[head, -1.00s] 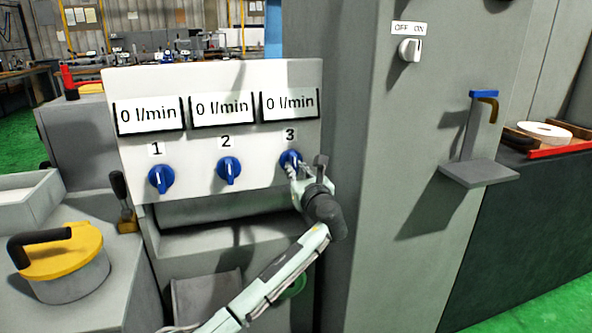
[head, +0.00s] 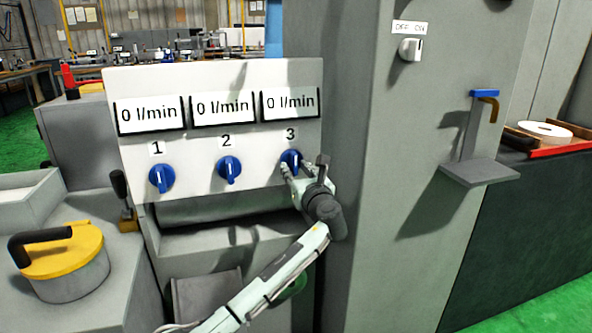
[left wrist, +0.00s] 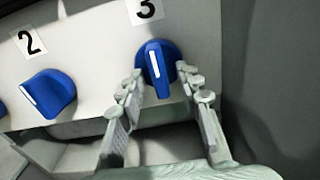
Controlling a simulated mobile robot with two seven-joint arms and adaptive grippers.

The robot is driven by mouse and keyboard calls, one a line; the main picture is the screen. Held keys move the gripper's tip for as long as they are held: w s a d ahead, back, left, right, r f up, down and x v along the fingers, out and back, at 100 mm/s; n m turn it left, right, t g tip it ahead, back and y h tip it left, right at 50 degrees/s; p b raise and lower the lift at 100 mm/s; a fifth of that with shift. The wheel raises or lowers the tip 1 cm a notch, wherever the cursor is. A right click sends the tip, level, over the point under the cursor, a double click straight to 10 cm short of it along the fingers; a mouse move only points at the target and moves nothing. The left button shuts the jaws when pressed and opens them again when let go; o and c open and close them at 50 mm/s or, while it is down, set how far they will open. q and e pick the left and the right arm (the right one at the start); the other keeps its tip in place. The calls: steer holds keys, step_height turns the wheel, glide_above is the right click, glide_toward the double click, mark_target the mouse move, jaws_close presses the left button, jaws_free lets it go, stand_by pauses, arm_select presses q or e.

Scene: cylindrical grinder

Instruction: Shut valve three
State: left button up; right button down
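Valve three is a blue knob (head: 291,160) under the label 3 on the white panel (head: 258,178), and its display reads 0 l/min. Its white mark points straight up in the left wrist view (left wrist: 157,62). My left gripper (head: 291,172) is at this knob. In the left wrist view its fingers (left wrist: 162,84) are spread, one on each side of the knob's lower part, with a gap to the knob. Valve one (head: 161,178) and valve two (head: 229,170) are matching blue knobs to the left, both at 0 l/min. My right gripper is not in view.
A grey machine column (head: 400,150) with an OFF/ON switch (head: 410,49) stands close to the right of the panel. A ledge (head: 240,232) runs below the panel. A yellow-lidded pot (head: 62,255) stands at lower left.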

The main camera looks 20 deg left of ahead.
arm_select(q)
steer(key=shift+s+d, duration=0.1)
steer(key=v, duration=1.1)
steer(key=shift+s+d, duration=0.25)
steer(key=shift+s, duration=0.05)
